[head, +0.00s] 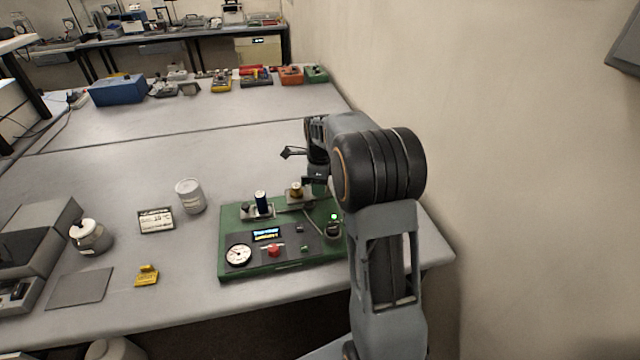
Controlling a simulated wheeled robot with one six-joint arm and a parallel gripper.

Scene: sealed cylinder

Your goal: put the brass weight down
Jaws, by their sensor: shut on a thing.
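A small brass-coloured weight (296,187) shows at the back of the green apparatus (229,262), above a pale plate. My gripper (311,183) is at the weight, coming in from the right, and is shut on it. The fingers are small and partly hidden by my arm. I cannot tell whether the weight touches the plate. A dark blue cylinder (261,201) stands upright on the apparatus, left of the weight. The apparatus also has a round dial (238,254), a lit display (267,235), a red knob (274,251) and a green light (334,216).
Left of the apparatus are a white tub (189,196), a small framed display (156,221), a yellow object (147,276) and a lidded jar (90,236). A wall (500,150) rises on the right.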

